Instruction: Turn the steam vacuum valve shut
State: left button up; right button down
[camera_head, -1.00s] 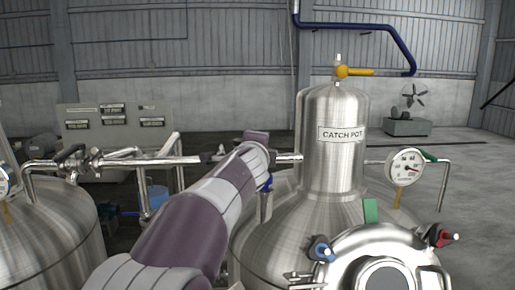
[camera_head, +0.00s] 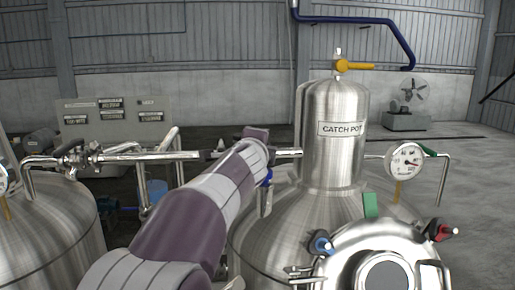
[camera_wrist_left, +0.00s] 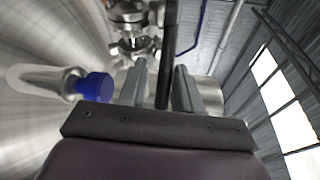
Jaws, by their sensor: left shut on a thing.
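My left gripper (camera_wrist_left: 161,78) is shut on a long black handle in the left wrist view. The black handle (camera_wrist_left: 168,38) runs upward between the two grey fingers, towards a metal valve body with bolted flanges (camera_wrist_left: 130,28). I take this to be the steam vacuum valve, but no label on it can be read. In the head view my left arm comes in from the bottom and reaches the horizontal pipe (camera_head: 165,156) left of the catch pot (camera_head: 335,155). There the wrist hides the fingers and most of the handle. My right gripper is not in view.
A blue-capped fitting (camera_wrist_left: 92,86) is close left of the fingers. A yellow valve lever (camera_head: 358,67) tops the catch pot. A pressure gauge (camera_head: 407,160) and a red handle (camera_head: 440,231) are on the right. A steel tank (camera_head: 45,235) stands left.

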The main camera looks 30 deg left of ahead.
pick_arm(q)
jog(key=shift+s+d+f, duration=0.1)
jog(key=shift+s+d, duration=0.2)
jog(key=shift+s, duration=0.3)
jog(key=d+b+v, duration=0.1)
jog(key=v, duration=1.2)
jog(key=shift+w+d+r, duration=0.25)
jog(key=shift+w+r, duration=0.05)
jog(key=shift+w, duration=0.15)
jog(key=shift+w+b, duration=0.1)
jog(key=shift+b, duration=0.25)
